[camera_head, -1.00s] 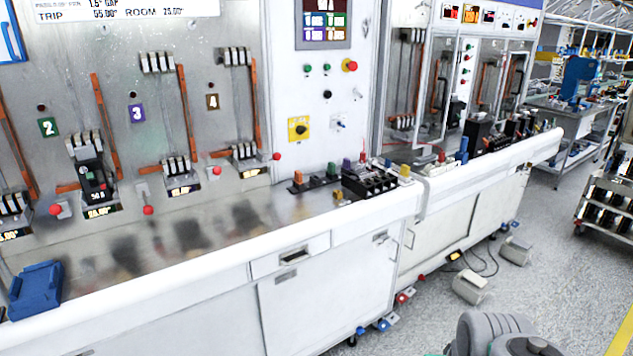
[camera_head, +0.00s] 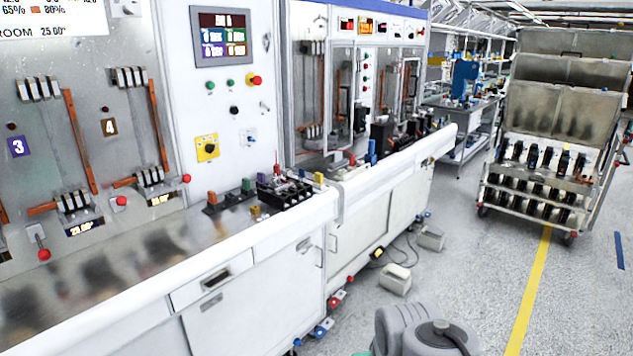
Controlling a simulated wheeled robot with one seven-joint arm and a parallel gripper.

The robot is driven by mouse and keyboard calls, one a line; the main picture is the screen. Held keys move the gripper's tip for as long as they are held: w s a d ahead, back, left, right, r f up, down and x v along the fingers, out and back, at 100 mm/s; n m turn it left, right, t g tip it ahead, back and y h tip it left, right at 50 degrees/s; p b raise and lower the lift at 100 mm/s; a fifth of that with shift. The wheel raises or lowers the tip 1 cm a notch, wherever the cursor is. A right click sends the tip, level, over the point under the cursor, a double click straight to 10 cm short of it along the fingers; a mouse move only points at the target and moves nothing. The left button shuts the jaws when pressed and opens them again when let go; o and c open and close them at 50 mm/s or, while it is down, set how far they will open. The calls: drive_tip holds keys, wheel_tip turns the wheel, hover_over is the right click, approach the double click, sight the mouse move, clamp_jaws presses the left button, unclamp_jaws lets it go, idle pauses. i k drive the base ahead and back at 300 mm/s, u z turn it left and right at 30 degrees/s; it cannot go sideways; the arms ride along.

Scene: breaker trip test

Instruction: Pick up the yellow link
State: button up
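Two small yellow pieces are on the right end of the steel bench top. One yellow piece (camera_head: 255,210) lies in front of the coloured blocks. The other yellow piece (camera_head: 318,178) is at the right end of a black tray-like block (camera_head: 285,192). Both are too small for me to tell which is the yellow link. An orange block (camera_head: 212,197), a green block (camera_head: 247,185) and a purple block (camera_head: 262,178) stand beside the black block. My gripper is not in view; only rounded grey parts, apparently of my own arm, show at the bottom.
The white bench front (camera_head: 250,245) runs along the left and middle. A trolley (camera_head: 545,175) loaded with black units stands at the right. Pale boxes (camera_head: 396,279) and cables lie on the floor by the bench. The floor around the yellow line (camera_head: 530,290) is clear.

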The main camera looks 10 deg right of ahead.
sight(319, 177)
drive_tip(key=z, duration=0.85)
drive_tip(key=k, duration=1.1)
drive_tip(key=z, duration=1)
drive_tip(key=i, duration=0.45)
drive_tip(key=u, duration=0.6)
drive_tip(key=i, duration=2)
drive_tip(key=u, duration=1.1)
drive_tip(key=i, duration=0.95)
drive_tip(key=u, duration=1.6)
drive_tip(key=i, duration=0.8)
drive_tip(key=u, duration=0.9)
